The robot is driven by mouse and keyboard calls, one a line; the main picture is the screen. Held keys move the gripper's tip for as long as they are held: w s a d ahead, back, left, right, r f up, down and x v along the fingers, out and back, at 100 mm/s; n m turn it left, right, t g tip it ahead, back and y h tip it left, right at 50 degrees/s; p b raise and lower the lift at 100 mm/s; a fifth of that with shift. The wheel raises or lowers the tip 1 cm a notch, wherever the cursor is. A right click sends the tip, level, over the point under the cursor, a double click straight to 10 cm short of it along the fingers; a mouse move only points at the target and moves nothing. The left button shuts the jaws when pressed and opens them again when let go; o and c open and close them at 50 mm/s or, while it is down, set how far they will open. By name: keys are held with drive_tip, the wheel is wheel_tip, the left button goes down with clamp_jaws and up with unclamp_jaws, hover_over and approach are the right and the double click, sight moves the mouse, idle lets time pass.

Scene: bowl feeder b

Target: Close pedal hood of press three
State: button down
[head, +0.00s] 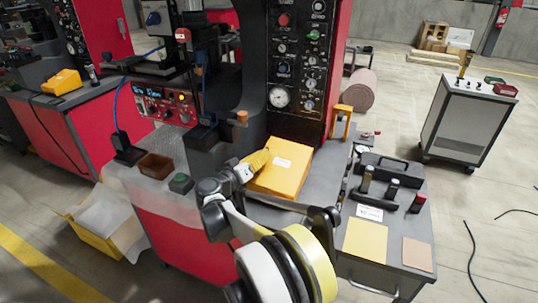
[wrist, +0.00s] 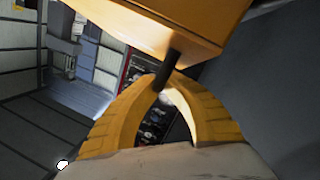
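A yellow hood (head: 282,172) with a small white label sits on the grey bench of the near red press; it looks like the pedal hood. Its underside and edge fill the top of the wrist view (wrist: 165,22). A short dark handle (wrist: 170,66) sticks out from its edge. My gripper (head: 260,160) is at the hood's left side. In the wrist view its yellow fingers (wrist: 165,86) curve together with their tips on the dark handle. The pedal is hidden, and I cannot tell how far the hood is open.
The black control panel (head: 297,60) rises behind the hood. A brown bin (head: 155,166) and a green button box (head: 181,183) lie left on the bench. A tool cart (head: 385,215) stands right. Another yellow hood (head: 62,82) is on the far-left press.

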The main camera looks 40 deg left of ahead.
drive_tip(key=shift+a+f, duration=0.35)
drive_tip(key=shift+f, duration=0.25)
drive_tip(key=c, duration=1.8)
unclamp_jaws()
drive_tip(key=shift+a+f, duration=0.1)
drive_tip(key=shift+f, duration=0.05)
drive_tip(key=shift+y, duration=0.3)
drive_tip(key=s, duration=0.8)
drive_tip(key=s+r, duration=0.1)
drive_tip(key=s, duration=0.3)
drive_tip(key=shift+d, duration=0.3)
